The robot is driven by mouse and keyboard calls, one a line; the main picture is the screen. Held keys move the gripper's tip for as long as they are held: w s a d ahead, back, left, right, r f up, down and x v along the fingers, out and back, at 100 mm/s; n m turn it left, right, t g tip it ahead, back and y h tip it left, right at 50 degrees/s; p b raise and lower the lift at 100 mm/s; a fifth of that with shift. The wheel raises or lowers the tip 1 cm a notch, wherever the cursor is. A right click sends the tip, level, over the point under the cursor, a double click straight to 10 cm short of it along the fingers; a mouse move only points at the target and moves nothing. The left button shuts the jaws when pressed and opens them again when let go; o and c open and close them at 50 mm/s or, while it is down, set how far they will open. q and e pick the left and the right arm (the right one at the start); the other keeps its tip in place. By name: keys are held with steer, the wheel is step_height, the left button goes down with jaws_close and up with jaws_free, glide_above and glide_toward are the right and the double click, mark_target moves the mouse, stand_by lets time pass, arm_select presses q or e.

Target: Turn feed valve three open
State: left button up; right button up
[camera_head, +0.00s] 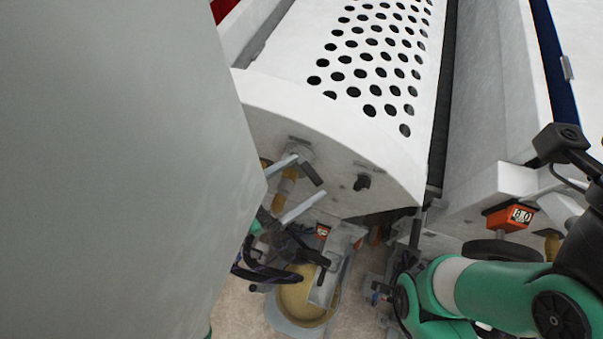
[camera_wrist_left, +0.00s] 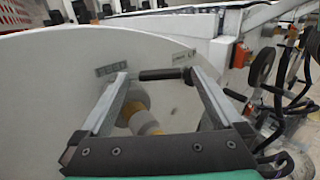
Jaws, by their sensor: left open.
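My left gripper (camera_head: 310,175) is open in front of the white end panel of the coater, its two pale fingers spread apart. A dark valve handle (camera_head: 313,174) shows between the fingertips in the head view. In the left wrist view, the black handle (camera_wrist_left: 163,75) lies across the gap near the fingertips; I cannot tell whether either finger touches it. A yellow and grey pipe fitting (camera_wrist_left: 140,118) shows between the fingers, lower down. A small label (camera_wrist_left: 112,68), too blurred to read, is on the panel by the left finger. My right gripper cannot be made out.
A perforated white cover (camera_head: 370,60) tops the machine. A black knob (camera_head: 362,182) sits on the panel right of the handle. A yellow round container (camera_head: 305,302) stands below. An orange box (camera_head: 510,217) hangs at the right, above my green right arm. A large grey surface blocks the left side.

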arm_select(q)
steer(key=shift+w+d, duration=0.25)
steer(key=shift+d, duration=0.05)
jaws_close()
stand_by(0.4)
